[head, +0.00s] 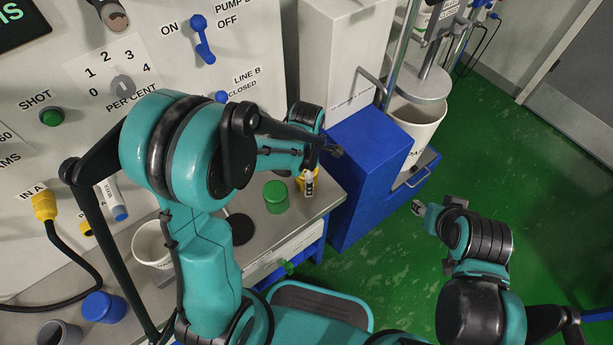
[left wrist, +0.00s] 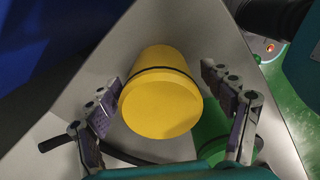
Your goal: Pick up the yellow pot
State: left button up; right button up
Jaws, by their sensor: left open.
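The yellow pot (left wrist: 160,100), with a dark line under its lid, stands on the grey bench top. It fills the space between the fingers of my left gripper (left wrist: 161,82) in the left wrist view. The fingers are open, one on each side, with a visible gap at least on the right. In the head view the yellow pot (head: 300,182) is partly hidden behind my left gripper (head: 309,184). My right gripper (head: 418,208) is low over the green floor at the right, away from the bench; its jaw opening is too small to judge.
A green pot (head: 276,196) stands close to the left of the yellow one; it also shows in the left wrist view (left wrist: 212,128). A white cup (head: 152,246) and a blue pot (head: 104,307) are farther left. A blue cabinet (head: 362,190) stands beyond the bench end.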

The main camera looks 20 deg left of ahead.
pick_arm(q)
jog(key=shift+r, duration=0.1)
jog(key=c, duration=1.4)
jog(key=shift+c, duration=0.2)
